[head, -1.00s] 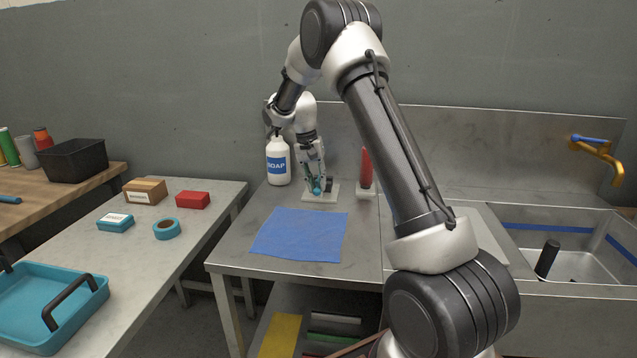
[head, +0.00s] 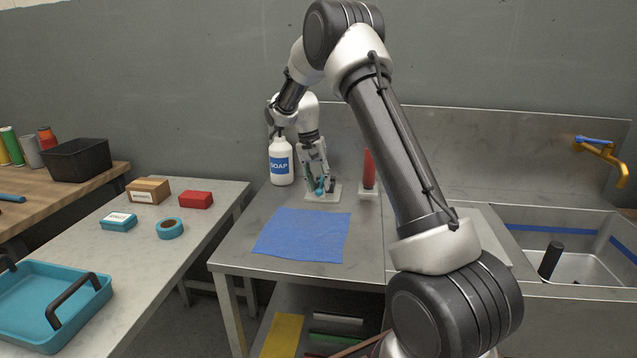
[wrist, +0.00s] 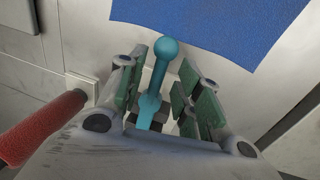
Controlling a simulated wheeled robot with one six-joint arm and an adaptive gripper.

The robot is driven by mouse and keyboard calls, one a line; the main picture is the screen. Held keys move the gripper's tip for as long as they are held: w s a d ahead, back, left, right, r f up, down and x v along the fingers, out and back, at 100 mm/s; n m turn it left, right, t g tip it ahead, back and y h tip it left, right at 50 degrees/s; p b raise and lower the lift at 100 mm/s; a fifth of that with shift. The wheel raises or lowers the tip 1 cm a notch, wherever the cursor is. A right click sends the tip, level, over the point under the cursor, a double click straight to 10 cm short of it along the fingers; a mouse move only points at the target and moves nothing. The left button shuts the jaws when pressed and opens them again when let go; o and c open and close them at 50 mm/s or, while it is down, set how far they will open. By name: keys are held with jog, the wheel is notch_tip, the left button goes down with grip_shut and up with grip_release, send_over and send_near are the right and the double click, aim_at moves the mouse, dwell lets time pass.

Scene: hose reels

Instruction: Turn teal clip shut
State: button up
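The teal clip is a lever with a round ball end (wrist: 166,48). In the wrist view it rises between my gripper's (wrist: 162,78) two green-padded fingers, with the ball beyond their tips. The lever is close to the left finger, and a gap shows on the right; contact on the left is unclear. My gripper is open around it. In the head view my gripper (head: 322,186) points down over the teal clip (head: 331,186), which sits on a small pale base plate (head: 322,198). The fingers partly hide the clip and its dark mount.
A white soap bottle (head: 281,162) stands close left of my gripper. A red upright handle (head: 369,168) on a pale base stands close right; its red grip (wrist: 42,125) shows in the wrist view. A blue cloth (head: 302,236) lies flat in front. The sink (head: 570,255) is far right.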

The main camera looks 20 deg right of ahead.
notch_tip(320, 180, up, 12)
jog(key=w+a, duration=0.1)
jog(key=a, duration=0.1)
jog(key=shift+w+f, duration=0.15)
jog(key=shift+w, duration=0.05)
dwell(0.4)
jog(key=s+f+n, duration=0.3)
jog(key=s+f, duration=0.1)
jog(key=s+r+n+t+y, duration=0.1)
jog(key=s+r, duration=0.4)
jog(key=s, duration=1.4)
jog(key=s+r+n+t, duration=0.3)
jog(key=s+r+t, duration=0.1)
jog(key=s, duration=1.4)
jog(key=shift+s+a+r+t+y, duration=0.3)
jog(key=shift+s+a+r+y, duration=0.1)
jog(key=shift+r, duration=0.15)
